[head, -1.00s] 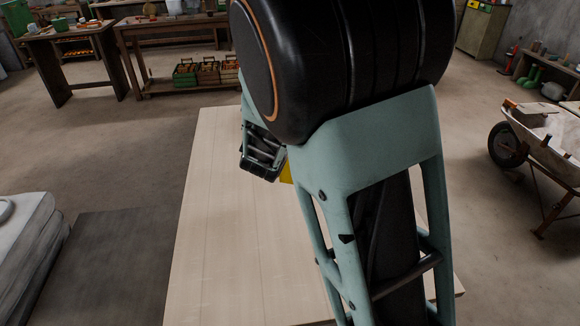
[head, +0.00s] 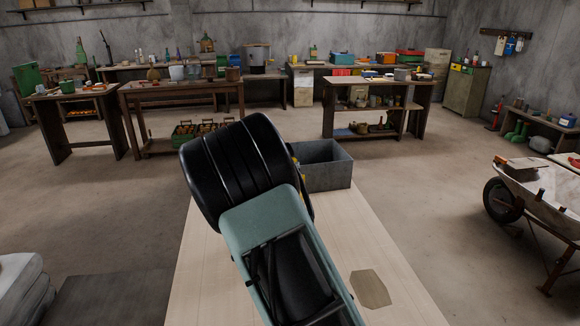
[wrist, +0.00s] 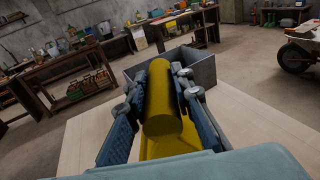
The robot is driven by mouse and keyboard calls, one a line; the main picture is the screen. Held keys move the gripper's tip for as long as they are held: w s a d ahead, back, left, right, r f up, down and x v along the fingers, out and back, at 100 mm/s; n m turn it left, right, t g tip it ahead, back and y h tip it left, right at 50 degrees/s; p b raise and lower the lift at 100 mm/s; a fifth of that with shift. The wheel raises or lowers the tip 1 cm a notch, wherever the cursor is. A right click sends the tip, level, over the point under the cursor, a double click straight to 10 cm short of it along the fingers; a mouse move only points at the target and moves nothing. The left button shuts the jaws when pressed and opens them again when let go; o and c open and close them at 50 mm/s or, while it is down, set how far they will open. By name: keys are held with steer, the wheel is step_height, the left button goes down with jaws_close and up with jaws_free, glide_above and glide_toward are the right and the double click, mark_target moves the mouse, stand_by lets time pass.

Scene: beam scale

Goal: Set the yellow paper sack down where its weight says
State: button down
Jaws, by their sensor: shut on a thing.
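The yellow paper sack (wrist: 163,105) is between the fingers of my gripper (wrist: 157,82) in the wrist view. The fingers are shut on it from both sides. In the head view my arm hides nearly all of the sack; only small yellow bits show beside the arm's edge. A grey open-topped bin (head: 328,172) stands at the far end of the pale wooden table (head: 215,290). The bin also shows just beyond the sack in the wrist view (wrist: 204,70). I cannot tell whether the sack is over the bin. No beam scale is visible.
A flat brown many-sided patch (head: 370,289) lies on the table's right part. A wheelbarrow (head: 535,200) stands to the right. Cluttered workbenches (head: 180,90) line the back. The table's left strip looks bare.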

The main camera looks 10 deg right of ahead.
steer(key=shift+w+f, duration=1.45)
steer(key=shift+w, duration=0.3)
steer(key=shift+w+f, duration=0.1)
steer(key=shift+f, duration=1.65)
steer(key=c, duration=2)
jaws_free()
steer(key=shift+f, duration=0.4)
steer(key=o, duration=0.3)
steer(key=shift+s, duration=0.2)
steer(key=shift+r, duration=0.1)
steer(key=v, duration=1.2)
steer(key=shift+b, duration=0.4)
